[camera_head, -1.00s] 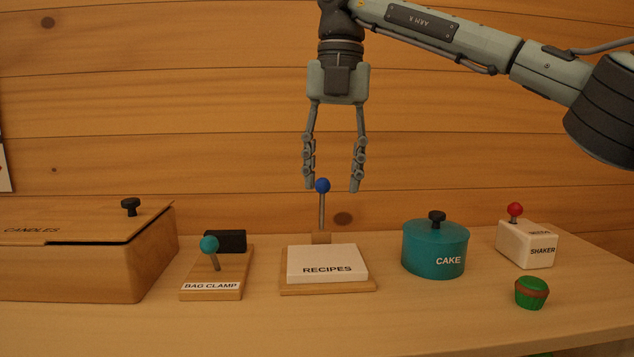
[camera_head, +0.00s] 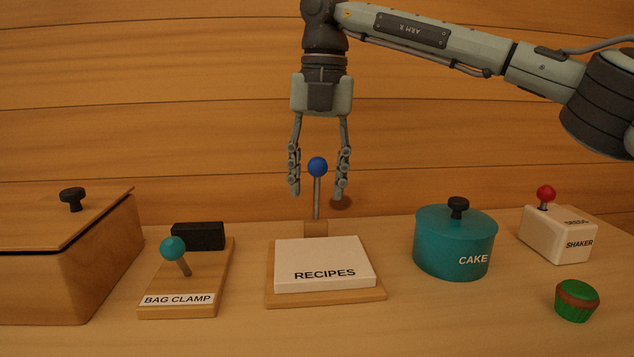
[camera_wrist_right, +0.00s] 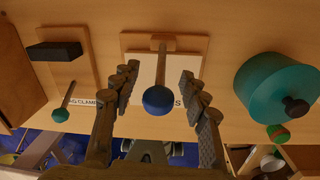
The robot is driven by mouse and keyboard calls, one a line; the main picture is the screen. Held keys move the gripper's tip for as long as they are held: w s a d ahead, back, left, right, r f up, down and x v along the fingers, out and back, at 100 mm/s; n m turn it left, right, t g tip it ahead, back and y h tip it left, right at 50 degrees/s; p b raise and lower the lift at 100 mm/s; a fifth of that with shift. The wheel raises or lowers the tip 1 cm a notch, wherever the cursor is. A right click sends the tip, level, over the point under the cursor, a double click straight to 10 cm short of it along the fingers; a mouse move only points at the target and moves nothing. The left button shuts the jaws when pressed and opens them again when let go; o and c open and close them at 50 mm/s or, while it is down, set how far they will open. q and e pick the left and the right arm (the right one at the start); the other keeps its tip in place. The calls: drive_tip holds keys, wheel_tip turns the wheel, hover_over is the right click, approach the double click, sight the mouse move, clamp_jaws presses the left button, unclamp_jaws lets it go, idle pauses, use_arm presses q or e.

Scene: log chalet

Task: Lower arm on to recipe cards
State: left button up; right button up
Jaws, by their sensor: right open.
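The recipe holder is a wooden board (camera_head: 376,295) with a white stack of cards (camera_head: 325,254) marked RECIPES lying on it. A thin arm (camera_head: 317,198) with a blue ball knob (camera_head: 317,167) stands upright from a block at the back of the board. My right gripper (camera_head: 319,193) points down with its fingers open, one on each side of the knob in the head view. In the right wrist view the blue knob (camera_wrist_right: 158,100) shows between the open fingers (camera_wrist_right: 160,92), with gaps on both sides. My left gripper is not in view.
Left of the holder are the bag clamp (camera_head: 222,273) with a teal knob and a wooden box (camera_head: 60,285). To the right are the teal cake tin (camera_head: 440,250), a white shaker (camera_head: 556,237) and a green cupcake (camera_head: 577,303). A log wall stands behind.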

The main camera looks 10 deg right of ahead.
drive_tip(key=shift+f, duration=0.25)
clamp_jaws()
idle(0.3)
